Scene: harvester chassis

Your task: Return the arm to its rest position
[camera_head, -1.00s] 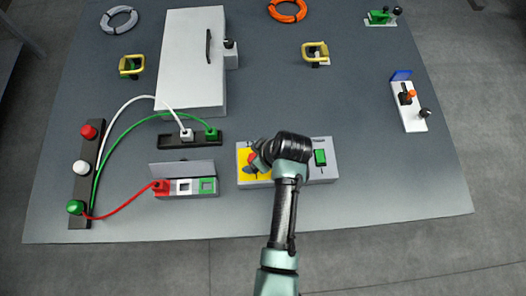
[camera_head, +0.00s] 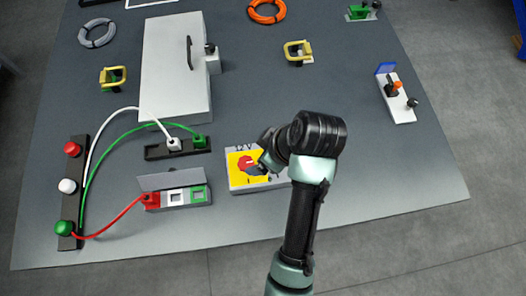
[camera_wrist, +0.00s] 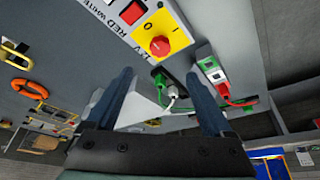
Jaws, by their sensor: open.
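My gripper (camera_wrist: 158,73) shows in the wrist view as two dark blue fingers spread apart, with nothing held between them. Its fingers point toward the control box and the plugs, apart from them. In the head view my arm rises from the lower edge and bends over the control box (camera_head: 237,185) at the board's near side; the gripper is mostly hidden behind the wrist there. The box carries a yellow panel with a red button (camera_wrist: 160,46), also visible in the head view (camera_head: 245,162). My arm covers the box's right part.
A white hinged box (camera_head: 165,70) stands at the back left. A black socket strip (camera_head: 160,151) has white and green cables plugged in. A lidded three-colour socket box (camera_head: 180,198) lies left of the control box. The board's right front is clear.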

